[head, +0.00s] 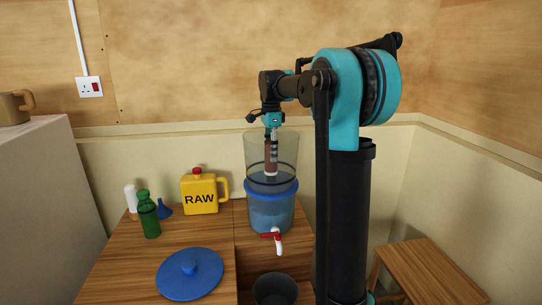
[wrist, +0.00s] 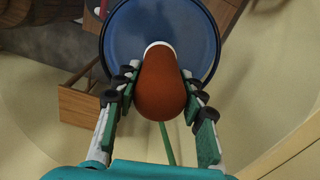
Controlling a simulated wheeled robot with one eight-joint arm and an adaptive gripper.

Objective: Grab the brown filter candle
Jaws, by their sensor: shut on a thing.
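The brown filter candle (head: 269,155) is a rounded reddish-brown cylinder. It stands or hangs upright within the outline of the clear upper chamber (head: 287,147) of the water filter. My gripper (head: 272,145) reaches down from above into this chamber. In the wrist view, the candle (wrist: 161,88) lies between the two fingers of my gripper (wrist: 160,86), which are shut on its sides. A white end of the candle shows at its far side, above the blue filter floor (wrist: 120,40). Whether the candle touches that floor cannot be told.
The blue lower tank (head: 270,211) has a red-and-white tap (head: 276,241). A yellow RAW jug (head: 200,194), green bottle (head: 148,215), blue funnel (head: 164,209), white cylinder (head: 131,199) and blue lid (head: 190,274) stand left. A dark pot (head: 275,290) is in front.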

